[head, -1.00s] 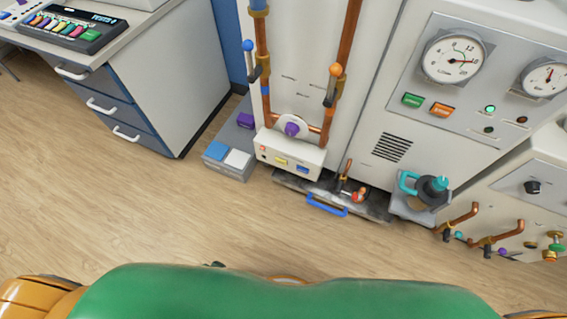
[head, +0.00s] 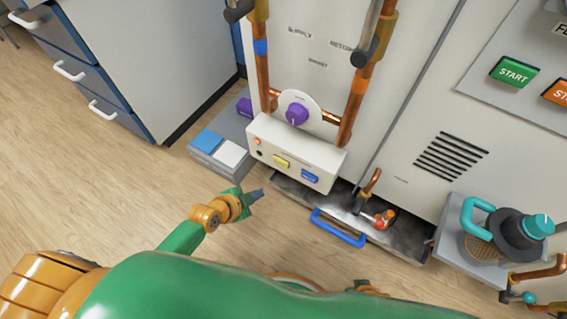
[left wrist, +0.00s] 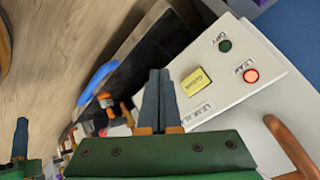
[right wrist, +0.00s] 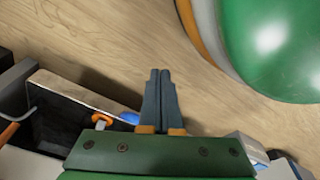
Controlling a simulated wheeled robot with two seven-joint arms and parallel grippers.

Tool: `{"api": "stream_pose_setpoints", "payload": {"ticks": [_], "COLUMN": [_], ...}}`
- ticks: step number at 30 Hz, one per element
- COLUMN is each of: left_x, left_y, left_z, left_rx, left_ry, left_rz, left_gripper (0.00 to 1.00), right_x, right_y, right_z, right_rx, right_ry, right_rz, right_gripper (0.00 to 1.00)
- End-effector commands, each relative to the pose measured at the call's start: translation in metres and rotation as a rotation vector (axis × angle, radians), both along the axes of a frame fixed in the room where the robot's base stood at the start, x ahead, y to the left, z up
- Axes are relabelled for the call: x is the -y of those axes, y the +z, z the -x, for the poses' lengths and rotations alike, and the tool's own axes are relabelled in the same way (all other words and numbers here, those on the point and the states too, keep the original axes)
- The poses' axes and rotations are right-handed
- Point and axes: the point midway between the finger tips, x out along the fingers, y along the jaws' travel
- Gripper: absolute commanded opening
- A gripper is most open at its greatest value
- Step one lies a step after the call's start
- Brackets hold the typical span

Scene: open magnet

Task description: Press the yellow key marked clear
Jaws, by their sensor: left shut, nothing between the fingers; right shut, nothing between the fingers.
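The yellow key (head: 281,161) sits on the front of a white control box (head: 325,157) below a purple knob. In the left wrist view the yellow key (left wrist: 196,82) shows with dark lettering, just right of my left fingertips. My left gripper (head: 258,194) is shut and empty, below and in front of the box, apart from the key in the head view. The left wrist view shows its closed fingers (left wrist: 158,75) pointing toward the box. My right gripper (right wrist: 160,75) is shut and empty, over the floor; its fingers are not clear in the head view.
A blue key (head: 310,176) is right of the yellow one. A red light (left wrist: 251,76) and a dark green light (left wrist: 225,45) are on the box. A dark tray with a blue handle (head: 338,229) lies below. Copper pipes (head: 357,95) rise above. Floor in front is open.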

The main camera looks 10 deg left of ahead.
Motion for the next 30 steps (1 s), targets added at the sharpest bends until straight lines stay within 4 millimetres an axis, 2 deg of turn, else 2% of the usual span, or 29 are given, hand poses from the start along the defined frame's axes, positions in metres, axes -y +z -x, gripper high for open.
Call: {"api": "stream_pose_setpoints", "payload": {"ticks": [8, 14, 24, 30], "left_x": [0.000, 0.008, 0.023, 0.029], "left_y": [0.001, -0.002, -0.003, -0.001], "left_z": [-0.001, -0.022, -0.065, -0.079], "left_rx": [-0.001, 0.002, 0.000, -0.003], "left_ry": [0.002, 0.003, 0.003, 0.002], "left_rz": [0.001, 0.002, 0.000, 0.001], "left_gripper": [0.00, 0.00, 0.00, 0.00], "right_x": [0.000, -0.005, -0.011, -0.013], "right_y": [0.002, 0.007, 0.044, 0.063], "right_z": [-0.001, -0.014, -0.042, -0.047], "right_rx": [0.001, 0.013, 0.045, 0.054], "right_ry": [0.000, -0.002, -0.008, -0.010], "right_rz": [0.000, -0.007, -0.019, -0.022], "right_gripper": [0.00, 0.00, 0.00, 0.00]}}
